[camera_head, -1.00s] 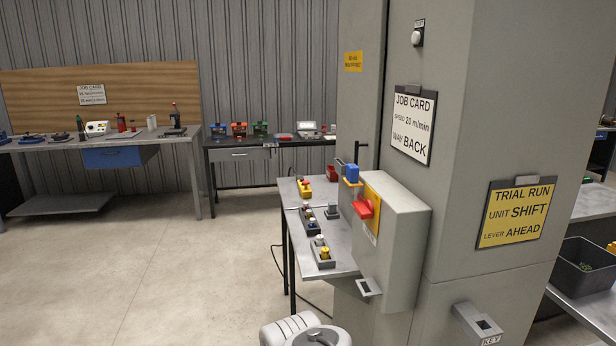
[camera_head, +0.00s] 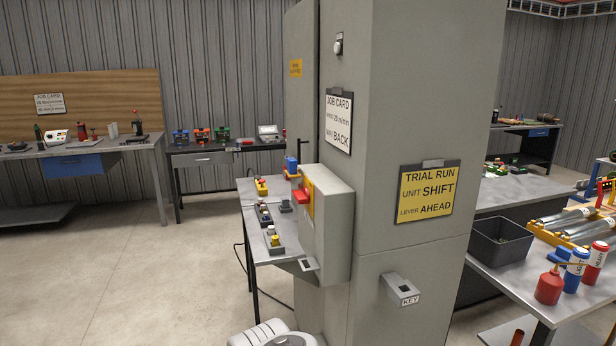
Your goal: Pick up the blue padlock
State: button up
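A small blue block-like thing (camera_head: 291,164) stands at the back right of the small grey side table, beside the switch box. It may be the blue padlock, but it is too small to tell for sure. My gripper is not in view. Only white and grey rounded parts, likely of my arm, show at the bottom edge.
A grey pillar (camera_head: 415,120) and the switch box (camera_head: 333,215) with a red handle border the small table (camera_head: 262,253). A key holder (camera_head: 400,289) juts from the pillar. A bench (camera_head: 489,273) with a dark bin (camera_head: 499,245) stands right. Left floor is clear.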

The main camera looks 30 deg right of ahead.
aim_at(291, 162)
jog(key=z, duration=0.25)
jog(key=i, duration=1.2)
jog(key=u, duration=0.75)
